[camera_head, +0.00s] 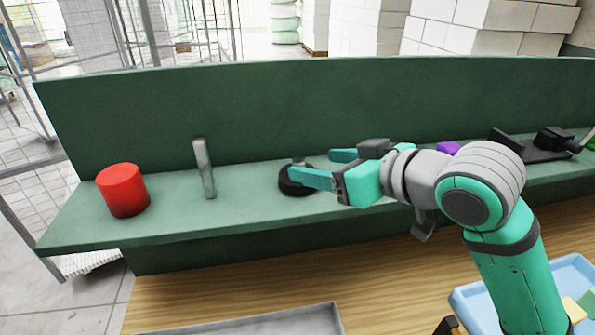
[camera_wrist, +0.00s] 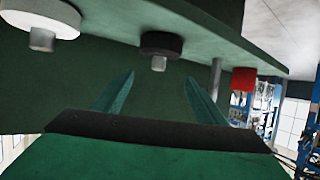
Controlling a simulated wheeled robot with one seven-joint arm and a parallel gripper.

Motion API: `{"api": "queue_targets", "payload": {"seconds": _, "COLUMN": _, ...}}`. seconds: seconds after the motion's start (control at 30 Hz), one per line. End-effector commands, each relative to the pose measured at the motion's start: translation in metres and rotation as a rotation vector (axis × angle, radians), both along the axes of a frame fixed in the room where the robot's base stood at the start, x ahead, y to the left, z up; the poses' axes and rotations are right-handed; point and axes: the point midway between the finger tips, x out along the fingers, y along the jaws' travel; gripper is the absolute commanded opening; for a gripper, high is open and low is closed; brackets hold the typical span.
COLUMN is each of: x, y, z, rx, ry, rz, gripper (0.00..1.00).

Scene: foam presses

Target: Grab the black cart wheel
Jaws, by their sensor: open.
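The black cart wheel (camera_head: 296,190) lies flat on the green shelf, left of the middle in the head view. One finger of my gripper covers part of it there. In the wrist view the black wheel (camera_wrist: 171,42) is beyond the fingertips, between their lines, with its grey hub (camera_wrist: 158,64) showing. My gripper (camera_head: 311,164) reaches left along the shelf with its fingers apart. In the wrist view the gripper (camera_wrist: 159,77) has nothing between its fingers.
A red cylinder (camera_head: 122,190) and a grey upright bar (camera_head: 204,168) stand further left on the green shelf (camera_head: 245,205). A white wheel (camera_wrist: 30,12) is near in the wrist view. A purple piece (camera_head: 448,148) and black parts (camera_head: 540,148) are right. A green back panel (camera_head: 270,110) rises behind.

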Motion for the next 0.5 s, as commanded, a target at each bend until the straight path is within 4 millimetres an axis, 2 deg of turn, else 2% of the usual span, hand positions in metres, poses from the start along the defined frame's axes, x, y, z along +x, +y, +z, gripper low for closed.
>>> {"api": "queue_targets", "payload": {"seconds": 0.13, "x": 0.016, "y": 0.011, "z": -0.008, "rx": 0.000, "ry": 0.001, "rz": -0.003, "gripper": 0.65}}
{"api": "queue_targets", "payload": {"seconds": 0.37, "x": 0.027, "y": 0.020, "z": -0.015, "rx": -0.001, "ry": 0.001, "rz": -0.001, "gripper": 0.65}}
{"api": "queue_targets", "payload": {"seconds": 0.5, "x": 0.040, "y": 0.027, "z": -0.023, "rx": -0.001, "ry": 0.002, "rz": 0.001, "gripper": 0.65}}
